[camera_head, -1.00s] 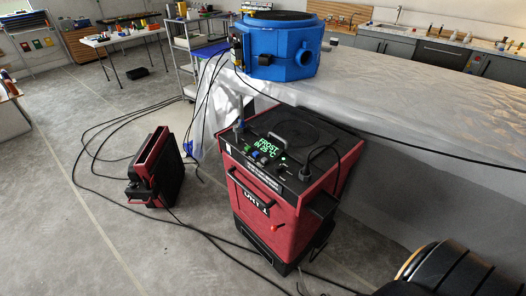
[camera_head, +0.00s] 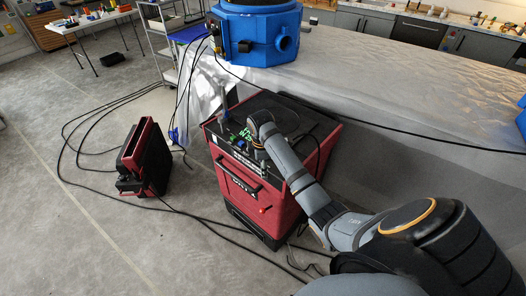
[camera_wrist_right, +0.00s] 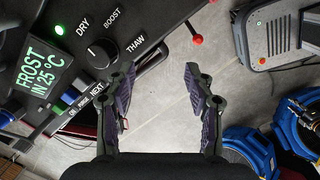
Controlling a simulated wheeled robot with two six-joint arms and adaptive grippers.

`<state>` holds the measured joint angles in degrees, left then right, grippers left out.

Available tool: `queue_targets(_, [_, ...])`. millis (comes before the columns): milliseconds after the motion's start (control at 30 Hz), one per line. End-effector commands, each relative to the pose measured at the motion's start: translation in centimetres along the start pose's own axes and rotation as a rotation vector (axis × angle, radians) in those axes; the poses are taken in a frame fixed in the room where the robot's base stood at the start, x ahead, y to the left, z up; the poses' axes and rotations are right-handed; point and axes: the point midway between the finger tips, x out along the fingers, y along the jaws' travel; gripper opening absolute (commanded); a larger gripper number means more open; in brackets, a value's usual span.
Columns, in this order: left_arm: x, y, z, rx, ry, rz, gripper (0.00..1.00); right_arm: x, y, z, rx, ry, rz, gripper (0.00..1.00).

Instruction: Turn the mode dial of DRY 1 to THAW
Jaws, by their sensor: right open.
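The red and black machine DRY 1 (camera_head: 245,185) stands beside the covered bench in the head view. Its front label is only partly readable there. In the right wrist view, its black mode dial (camera_wrist_right: 100,53) has DRY, BOOST and THAW printed around it. The dial's white mark points to the left, nearer DRY than THAW. My right gripper (camera_wrist_right: 160,72) is open and empty, with its fingertips to the right of the dial and apart from it. In the head view my right arm reaches over the panel and hides part of it. My left gripper is out of view.
The display (camera_wrist_right: 38,75) reads FROST IN 25 °C, and a green light (camera_wrist_right: 59,30) is lit. A red ball knob (camera_wrist_right: 196,39) sits near the panel's edge. A blue machine (camera_head: 255,35) stands on the bench. Cables cross the floor around a smaller red unit (camera_head: 145,158).

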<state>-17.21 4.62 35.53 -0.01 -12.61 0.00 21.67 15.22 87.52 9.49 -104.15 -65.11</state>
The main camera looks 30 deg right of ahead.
Motion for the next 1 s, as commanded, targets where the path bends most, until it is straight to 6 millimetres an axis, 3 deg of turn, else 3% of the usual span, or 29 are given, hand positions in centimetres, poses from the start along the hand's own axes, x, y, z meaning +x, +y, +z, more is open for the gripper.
queue_targets(100, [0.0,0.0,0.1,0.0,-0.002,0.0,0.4,-2.0,3.3,0.3,-0.109,0.004,-0.028,0.54])
queue_targets(300, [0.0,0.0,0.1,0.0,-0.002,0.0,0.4,-5.8,7.4,0.9,-0.297,0.038,-0.084,0.54])
queue_targets(533, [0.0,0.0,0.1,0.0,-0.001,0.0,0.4,-7.7,8.9,1.3,-0.397,0.069,-0.112,0.54])
queue_targets(767, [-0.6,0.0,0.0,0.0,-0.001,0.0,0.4,-5.7,8.6,1.2,-0.396,0.068,-0.115,0.54])
queue_targets(1000, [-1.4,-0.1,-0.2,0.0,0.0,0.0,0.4,-0.6,7.9,1.0,-0.396,0.067,-0.114,0.54])
